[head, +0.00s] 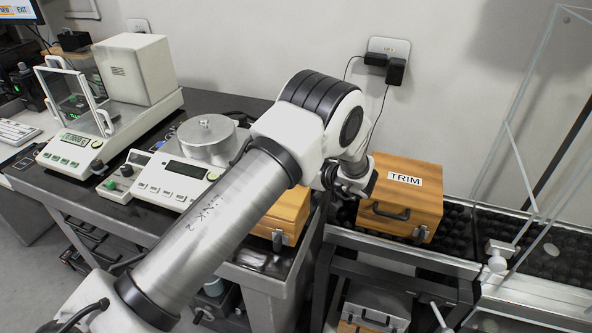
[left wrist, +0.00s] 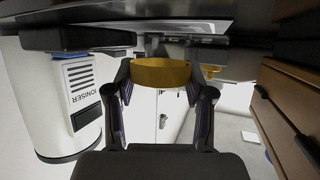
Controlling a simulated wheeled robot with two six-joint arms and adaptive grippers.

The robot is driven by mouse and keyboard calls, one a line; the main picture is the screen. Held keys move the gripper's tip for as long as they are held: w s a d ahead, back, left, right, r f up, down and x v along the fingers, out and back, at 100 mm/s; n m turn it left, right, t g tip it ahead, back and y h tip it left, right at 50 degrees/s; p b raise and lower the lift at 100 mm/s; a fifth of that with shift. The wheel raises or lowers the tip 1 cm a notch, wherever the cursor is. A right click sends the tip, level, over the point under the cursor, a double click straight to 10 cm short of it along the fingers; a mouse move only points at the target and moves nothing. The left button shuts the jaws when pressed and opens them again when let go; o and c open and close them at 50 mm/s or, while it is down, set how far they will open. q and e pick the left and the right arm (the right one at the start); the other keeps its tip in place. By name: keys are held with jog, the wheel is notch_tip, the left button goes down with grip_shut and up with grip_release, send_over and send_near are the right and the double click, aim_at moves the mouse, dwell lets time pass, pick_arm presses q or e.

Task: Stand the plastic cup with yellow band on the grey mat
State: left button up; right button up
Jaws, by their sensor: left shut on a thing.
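The plastic cup with yellow band shows in the left wrist view as a yellow band (left wrist: 161,73) between my left fingers. The rest of the cup is hard to make out. My left gripper (left wrist: 162,84) is shut on it, one finger on each side of the band. In the head view my left gripper (head: 349,183) is at the left front of the TRIM box, partly hidden by its own wrist, and the cup cannot be made out there. I cannot make out the grey mat in either view. My right gripper is not in view.
The wooden TRIM box (head: 403,205) stands just right of my left gripper. Another wooden box (head: 287,211) is partly behind my arm. Balances (head: 186,168) stand on the left table, and a clear-panelled frame (head: 515,160) stands right. A white ioniser (left wrist: 30,105) shows in the left wrist view.

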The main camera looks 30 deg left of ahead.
pick_arm(q)
jog(key=shift+f, duration=0.15)
jog(key=o, duration=0.8)
jog(key=shift+o, duration=0.2)
jog(key=shift+d+r, duration=0.15)
jog(key=shift+r, duration=0.05)
jog(key=v, duration=1.1)
jog(key=shift+d+r, duration=0.2)
jog(key=shift+d, duration=0.05)
